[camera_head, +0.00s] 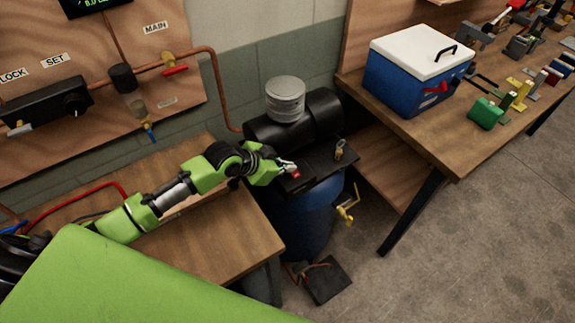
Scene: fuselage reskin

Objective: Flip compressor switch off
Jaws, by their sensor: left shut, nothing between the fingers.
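The compressor stands between the two benches, with a blue tank (306,222), a black motor body (312,117) and a silver ribbed cylinder (285,98) on top. A small red switch (296,175) sits on the black top plate. My left gripper (289,168) is shut and empty, with its fingertips right at the red switch. I cannot tell whether they touch it, or which way the switch is set. The fingers partly hide the switch's surroundings. My right gripper is not in view.
A wooden bench (220,235) lies under my left arm. A right-hand bench (445,140) holds a blue cooler (405,85) with a white lid and several tools. A yellow valve (346,212) sticks out from the tank. A board with a red-handled MAIN valve (175,70) is behind.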

